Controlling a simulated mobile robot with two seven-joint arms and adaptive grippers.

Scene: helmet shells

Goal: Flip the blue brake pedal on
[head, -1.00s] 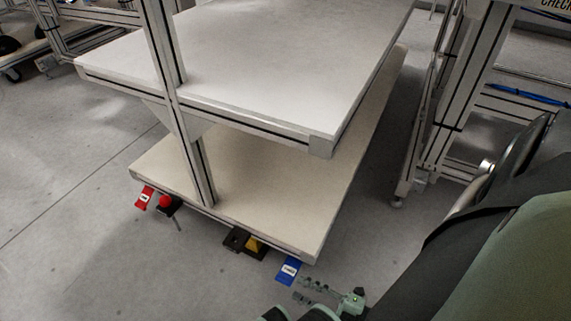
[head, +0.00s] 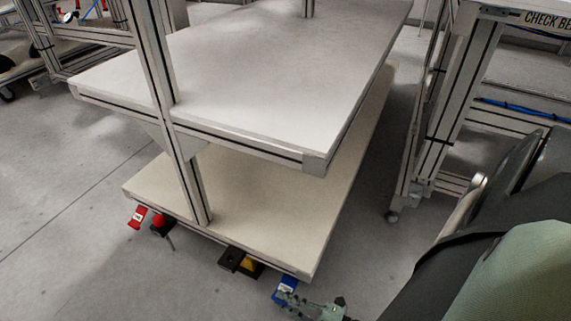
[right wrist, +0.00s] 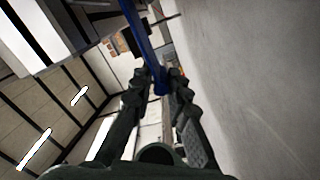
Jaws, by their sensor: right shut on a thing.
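The blue pedal (head: 284,288) with a white label is at the near right corner of the cart's lower shelf, close to the floor. It also shows edge-on in the right wrist view (right wrist: 146,45), running down to between my fingertips. My right gripper (head: 297,302) overlaps the pedal's near edge in the head view. In the right wrist view its two dark fingers (right wrist: 160,84) are closed on the pedal's near end. My left gripper is in neither view.
The upper shelf (head: 240,80) is bare. Open floor (head: 60,270) lies at left. A workbench frame (head: 440,110) stands at right.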

